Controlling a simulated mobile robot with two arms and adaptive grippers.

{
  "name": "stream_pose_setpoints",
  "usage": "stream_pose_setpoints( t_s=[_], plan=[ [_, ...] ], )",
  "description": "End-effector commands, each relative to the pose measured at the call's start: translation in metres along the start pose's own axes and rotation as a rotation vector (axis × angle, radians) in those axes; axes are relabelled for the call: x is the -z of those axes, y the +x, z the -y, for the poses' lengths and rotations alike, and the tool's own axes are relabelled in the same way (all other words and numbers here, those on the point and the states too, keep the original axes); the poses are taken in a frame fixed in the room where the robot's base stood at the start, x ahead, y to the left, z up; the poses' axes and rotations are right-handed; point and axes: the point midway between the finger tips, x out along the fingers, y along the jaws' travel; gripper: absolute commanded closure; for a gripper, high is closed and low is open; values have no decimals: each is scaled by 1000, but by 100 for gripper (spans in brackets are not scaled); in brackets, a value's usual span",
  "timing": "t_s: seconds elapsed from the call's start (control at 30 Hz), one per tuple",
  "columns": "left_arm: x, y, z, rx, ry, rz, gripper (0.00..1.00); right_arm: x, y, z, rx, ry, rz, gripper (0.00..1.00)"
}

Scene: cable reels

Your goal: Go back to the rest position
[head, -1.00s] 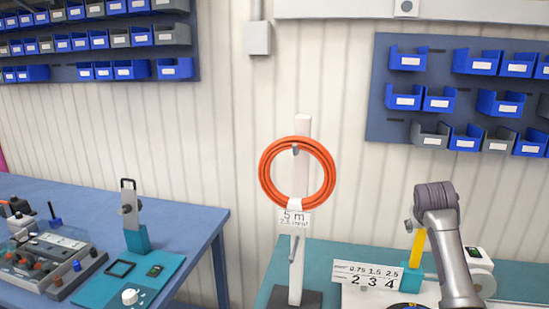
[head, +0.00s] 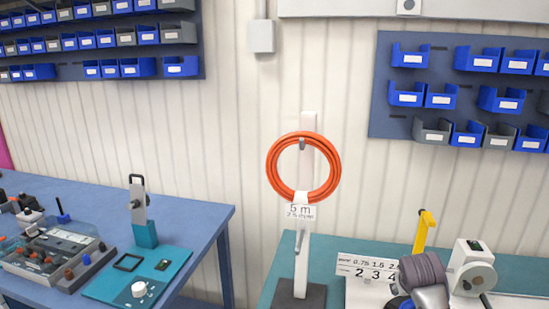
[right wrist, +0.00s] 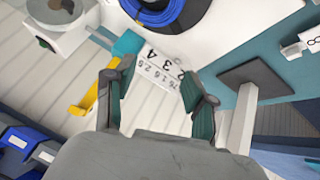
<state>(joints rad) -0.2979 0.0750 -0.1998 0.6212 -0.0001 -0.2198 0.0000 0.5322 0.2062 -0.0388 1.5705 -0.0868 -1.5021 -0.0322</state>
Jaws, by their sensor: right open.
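My right gripper (right wrist: 157,95) is open and empty in the right wrist view, its two dark fingers spread apart. In the head view my right arm is low at the bottom right, in front of the number plate (head: 368,268); its fingers are hidden there. An orange cable coil (head: 273,168) with a "5 m" tag (head: 300,211) hangs on a white post (head: 309,122), apart from my arm. My left gripper is not in view.
The right bench has a yellow lever (head: 422,235), a white device with a dial (head: 470,270), and a blue cable reel (right wrist: 185,12). The post has a dark base (right wrist: 256,75). The left blue bench (head: 190,205) holds a teal fixture (head: 145,235). Blue bins hang behind.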

Motion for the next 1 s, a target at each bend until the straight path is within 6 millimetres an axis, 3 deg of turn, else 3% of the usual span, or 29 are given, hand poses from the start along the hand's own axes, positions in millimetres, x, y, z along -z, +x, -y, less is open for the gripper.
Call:
stream_pose_setpoints(
  t_s=[0.03, 0.17, 0.3, 0.4, 0.5, 0.7, 1.0],
  plan=[
    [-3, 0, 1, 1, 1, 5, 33, -27, 3, 14, 16, -17, 18, 45],
    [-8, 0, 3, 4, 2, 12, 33, -103, -2, 49, 69, -61, 61, 45],
    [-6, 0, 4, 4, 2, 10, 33, -196, -29, 87, 148, -100, 116, 45],
    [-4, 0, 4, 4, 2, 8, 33, -242, -52, 102, 192, -114, 146, 45],
    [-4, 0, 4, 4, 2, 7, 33, -274, -73, 112, 227, -119, 169, 45],
    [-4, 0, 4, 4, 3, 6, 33, -319, -110, 123, 283, -122, 208, 45],
    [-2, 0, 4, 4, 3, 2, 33, -362, -157, 130, 341, -115, 253, 45]
  ],
)
